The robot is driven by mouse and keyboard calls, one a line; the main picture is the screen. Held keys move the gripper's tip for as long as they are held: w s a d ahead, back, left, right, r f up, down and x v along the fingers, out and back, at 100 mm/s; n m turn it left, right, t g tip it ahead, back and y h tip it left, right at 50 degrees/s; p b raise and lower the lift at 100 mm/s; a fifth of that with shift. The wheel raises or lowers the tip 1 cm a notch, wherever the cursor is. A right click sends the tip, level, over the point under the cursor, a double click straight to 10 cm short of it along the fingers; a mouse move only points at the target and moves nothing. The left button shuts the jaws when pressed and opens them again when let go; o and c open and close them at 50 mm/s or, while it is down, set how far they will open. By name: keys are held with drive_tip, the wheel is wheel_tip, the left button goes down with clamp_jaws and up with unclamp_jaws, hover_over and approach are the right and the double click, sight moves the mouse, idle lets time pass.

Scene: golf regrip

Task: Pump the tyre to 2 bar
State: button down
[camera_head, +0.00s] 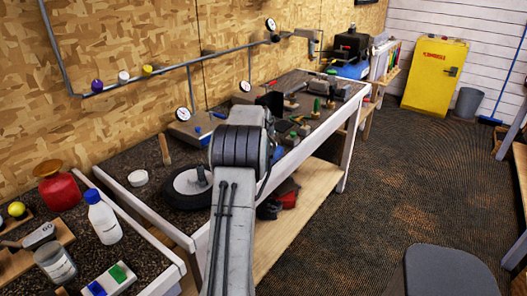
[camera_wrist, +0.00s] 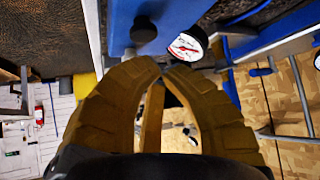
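The tyre (camera_head: 178,190), black with a pale hub, lies on the dark bench top left of my arm, which partly covers it. A white dial gauge (camera_head: 183,114) stands behind it, at a grey box with a blue part (camera_head: 197,130). In the wrist view, my gripper (camera_wrist: 164,66) has its two tan fingers curved together, tips almost meeting, with nothing seen between them. Just beyond the tips are a white gauge with a red needle (camera_wrist: 187,46), a dark round knob (camera_wrist: 143,30) and blue surfaces (camera_wrist: 122,25). The gauge reading is too small to tell. The gripper cannot be made out in the head view.
A red can (camera_head: 58,190), a white bottle (camera_head: 103,217) and a tin (camera_head: 55,263) stand at the left. Pipes with more gauges (camera_head: 245,86) run along the wall. Small tools crowd the far bench. The floor (camera_head: 400,190) at right is open.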

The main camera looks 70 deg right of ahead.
drive_tip(key=shift+r+p, duration=1.55)
drive_tip(key=shift+r, duration=0.75)
drive_tip(key=w+a+r+n+t+y, duration=0.2)
drive_tip(key=w+a+r+n, duration=0.15)
drive_tip(key=w+a, duration=0.9)
drive_tip(key=w+a+r+n+y, duration=0.1)
drive_tip(key=w+a+n, duration=0.15)
drive_tip(key=a, duration=0.75)
drive_tip(key=w+a+r+n+y, duration=0.15)
drive_tip(key=w+a, duration=0.25)
drive_tip(key=a, duration=0.7)
drive_tip(key=s+a+n+y, duration=0.1)
drive_tip(key=s+a+n, duration=0.15)
drive_tip(key=a, duration=0.75)
drive_tip(key=s+a+n+y, duration=0.1)
drive_tip(key=s+a+y, duration=0.15)
drive_tip(key=a, duration=0.85)
drive_tip(key=s+a+f+n+y, duration=0.1)
drive_tip(key=s+a+f+n, duration=0.3)
drive_tip(key=s+a, duration=0.6)
drive_tip(key=s+f, duration=0.1)
drive_tip(key=s, duration=0.1)
drive_tip(key=shift+s+a+f+g, duration=0.3)
drive_tip(key=shift+a, duration=0.1)
